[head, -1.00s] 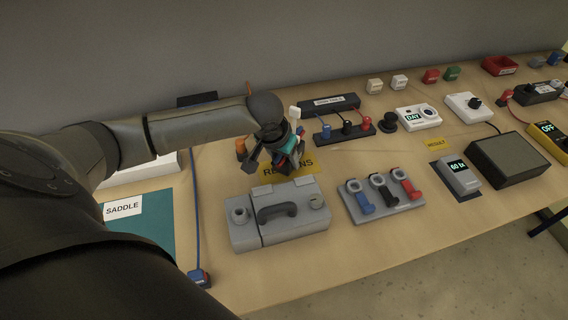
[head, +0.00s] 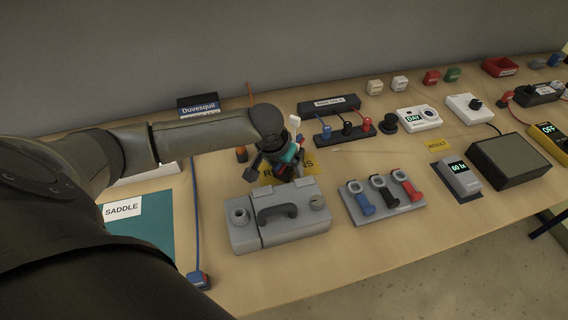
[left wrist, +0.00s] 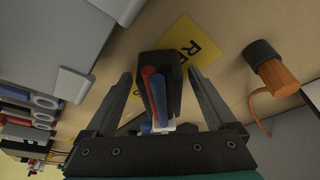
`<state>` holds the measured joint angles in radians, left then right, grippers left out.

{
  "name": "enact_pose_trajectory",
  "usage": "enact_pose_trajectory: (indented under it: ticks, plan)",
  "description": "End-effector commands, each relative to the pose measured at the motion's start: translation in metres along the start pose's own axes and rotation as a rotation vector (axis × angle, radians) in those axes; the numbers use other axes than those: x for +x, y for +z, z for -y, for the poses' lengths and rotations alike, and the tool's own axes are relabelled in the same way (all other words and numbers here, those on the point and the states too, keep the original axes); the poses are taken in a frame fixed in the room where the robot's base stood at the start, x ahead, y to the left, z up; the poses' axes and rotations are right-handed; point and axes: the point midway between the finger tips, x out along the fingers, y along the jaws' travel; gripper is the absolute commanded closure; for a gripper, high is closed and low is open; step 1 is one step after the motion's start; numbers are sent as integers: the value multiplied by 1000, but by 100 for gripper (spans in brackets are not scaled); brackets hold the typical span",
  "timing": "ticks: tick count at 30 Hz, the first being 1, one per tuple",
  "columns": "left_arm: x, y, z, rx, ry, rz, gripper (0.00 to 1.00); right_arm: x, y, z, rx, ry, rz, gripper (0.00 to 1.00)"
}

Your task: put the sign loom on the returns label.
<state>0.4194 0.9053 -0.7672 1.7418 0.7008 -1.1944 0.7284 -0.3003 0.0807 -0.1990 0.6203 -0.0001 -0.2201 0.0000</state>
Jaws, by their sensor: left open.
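The sign loom (left wrist: 161,92), a dark piece with a red and a blue lead along it, shows in the left wrist view. It is between the two spread fingers of my left gripper (left wrist: 160,74), with a gap on each side. The yellow returns label (left wrist: 180,34) shows beyond and beside the loom, which covers part of it. I cannot tell whether the loom rests on it. In the head view my left gripper (head: 273,174) is open low over the returns label (head: 309,169) and hides most of the loom. My right gripper is not in view.
A grey case with a black handle (head: 277,212) stands just in front of the label. An orange-handled item (left wrist: 274,72) is close beside my gripper. A rack of coloured clips (head: 383,197) and a socket strip (head: 346,133) are to the right.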

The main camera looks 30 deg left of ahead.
Motion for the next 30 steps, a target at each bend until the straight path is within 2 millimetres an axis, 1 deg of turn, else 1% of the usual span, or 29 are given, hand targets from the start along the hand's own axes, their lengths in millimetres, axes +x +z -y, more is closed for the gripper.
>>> enact_pose_trajectory:
  ticks: [4,8,15,21,25,30]
  plan:
    - [-6,-1,0,1,0,-1,10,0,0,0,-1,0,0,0]
    - [-23,-2,0,1,0,-2,10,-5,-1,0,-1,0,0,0]
    - [-71,-2,1,2,-1,-3,10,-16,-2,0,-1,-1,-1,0]
    - [-105,-2,0,0,0,-2,10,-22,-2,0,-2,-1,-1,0]
    - [-118,-2,0,0,0,-1,10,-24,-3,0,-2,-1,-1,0]
    - [-123,-1,0,-2,0,1,10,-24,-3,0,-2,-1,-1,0]
